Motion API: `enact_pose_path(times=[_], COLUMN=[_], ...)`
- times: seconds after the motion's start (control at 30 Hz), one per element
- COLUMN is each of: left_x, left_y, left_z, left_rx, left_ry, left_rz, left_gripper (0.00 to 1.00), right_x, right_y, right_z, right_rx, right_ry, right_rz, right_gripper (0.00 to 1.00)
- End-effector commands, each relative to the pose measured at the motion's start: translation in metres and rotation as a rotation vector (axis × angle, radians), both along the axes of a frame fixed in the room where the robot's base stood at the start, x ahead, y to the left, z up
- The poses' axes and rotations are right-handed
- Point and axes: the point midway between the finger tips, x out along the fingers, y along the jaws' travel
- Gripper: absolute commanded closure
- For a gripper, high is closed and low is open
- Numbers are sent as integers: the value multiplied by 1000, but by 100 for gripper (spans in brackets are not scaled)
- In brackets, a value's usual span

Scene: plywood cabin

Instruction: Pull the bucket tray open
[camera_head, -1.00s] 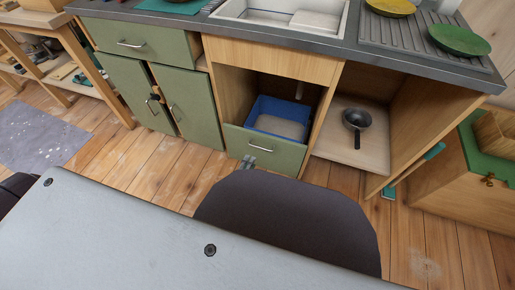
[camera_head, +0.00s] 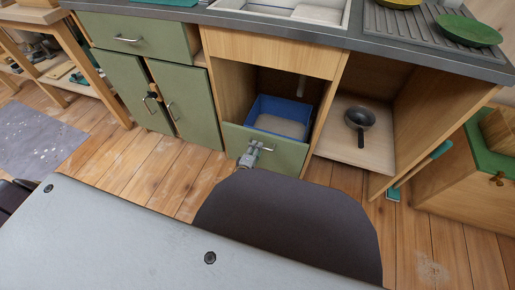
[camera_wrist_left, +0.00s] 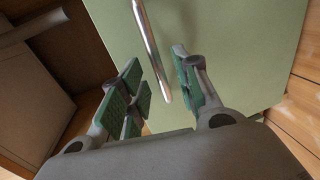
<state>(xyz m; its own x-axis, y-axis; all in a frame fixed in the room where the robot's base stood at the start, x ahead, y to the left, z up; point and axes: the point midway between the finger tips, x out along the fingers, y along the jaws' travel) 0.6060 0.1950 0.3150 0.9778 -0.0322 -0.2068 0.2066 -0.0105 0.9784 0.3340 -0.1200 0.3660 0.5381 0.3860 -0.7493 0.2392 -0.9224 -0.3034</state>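The bucket tray (camera_head: 285,153) has a low green front with a metal bar handle and sits under the sink. A blue bucket (camera_head: 310,128) stands behind the front. My left gripper (camera_head: 254,148) is at the left part of the handle. In the left wrist view the handle bar (camera_wrist_left: 152,45) reaches down between the green-padded fingers of my left gripper (camera_wrist_left: 162,88). The fingers are apart, one on each side of the bar, with gaps visible. The right gripper is not in view.
Green cupboard doors (camera_head: 188,105) are left of the tray. An open bay on the right holds a dark pan (camera_head: 359,118). The grey worktop (camera_head: 350,40) overhangs above. Wooden floor (camera_head: 130,165) in front is clear. A green-topped box (camera_head: 485,150) stands far right.

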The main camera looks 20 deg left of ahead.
Motion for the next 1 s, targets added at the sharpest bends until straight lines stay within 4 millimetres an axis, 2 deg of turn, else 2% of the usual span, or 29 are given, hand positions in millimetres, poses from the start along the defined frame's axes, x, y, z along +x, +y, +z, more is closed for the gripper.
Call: enact_pose_path(times=[0.3,0.73,1.0], left_x=[20,23,23], left_y=[-1,-1,-1], left_z=[-5,-5,-5], left_rx=[-1,-1,-1], left_ry=[-1,0,0], left_rz=[0,0,0], left_gripper=[68,68,100], right_x=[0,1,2], right_y=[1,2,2], right_z=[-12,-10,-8], right_rx=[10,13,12], right_ry=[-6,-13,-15], right_rz=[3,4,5], right_gripper=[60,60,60])
